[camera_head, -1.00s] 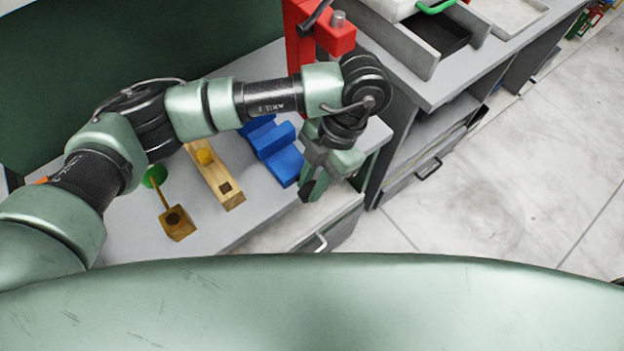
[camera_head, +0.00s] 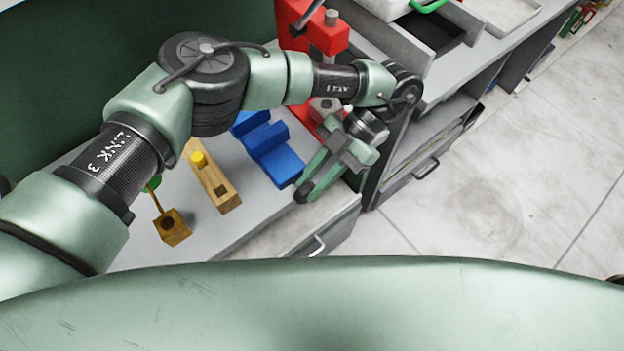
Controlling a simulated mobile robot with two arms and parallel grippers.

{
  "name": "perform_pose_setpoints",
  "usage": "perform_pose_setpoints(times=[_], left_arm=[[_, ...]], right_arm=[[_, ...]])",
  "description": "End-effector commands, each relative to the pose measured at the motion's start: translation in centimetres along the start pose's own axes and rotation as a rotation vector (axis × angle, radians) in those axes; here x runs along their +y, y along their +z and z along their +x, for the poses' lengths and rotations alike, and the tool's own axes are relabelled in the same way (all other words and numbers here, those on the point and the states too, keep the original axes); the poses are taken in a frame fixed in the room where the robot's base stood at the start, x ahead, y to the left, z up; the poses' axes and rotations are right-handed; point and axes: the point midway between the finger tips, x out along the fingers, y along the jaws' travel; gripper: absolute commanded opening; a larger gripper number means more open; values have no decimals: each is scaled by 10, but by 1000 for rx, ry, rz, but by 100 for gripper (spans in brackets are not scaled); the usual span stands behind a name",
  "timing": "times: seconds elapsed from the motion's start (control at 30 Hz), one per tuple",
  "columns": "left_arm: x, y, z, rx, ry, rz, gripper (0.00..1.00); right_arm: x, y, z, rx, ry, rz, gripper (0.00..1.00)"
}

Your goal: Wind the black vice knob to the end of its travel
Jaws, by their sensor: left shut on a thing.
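The blue vice (camera_head: 270,150) sits on the grey bench, left of my left gripper (camera_head: 307,188). Its black knob (camera_head: 300,196) is at the vice's front end, near the bench edge, and is partly hidden by the fingers. My left gripper reaches down to it from the upper right, with its green fingers slanting down and left. It is shut on the knob. My right gripper is out of view.
A red press (camera_head: 328,38) stands behind. A drawer handle (camera_head: 318,244) juts from the bench front. Open floor lies to the right.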

Motion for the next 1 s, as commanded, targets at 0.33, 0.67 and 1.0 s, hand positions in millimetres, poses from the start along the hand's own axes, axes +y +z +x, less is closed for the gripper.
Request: perform_pose_setpoints(times=[0.33, 0.67, 1.0], left_arm=[[0, 2, 0, 20, -3, -1, 0], [0, 2, -1, 20, -2, -3, 44], [0, 0, 2, -15, -3, 5, 44]], right_arm=[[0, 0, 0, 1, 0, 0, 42], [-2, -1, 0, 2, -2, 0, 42], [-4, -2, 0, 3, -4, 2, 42]])
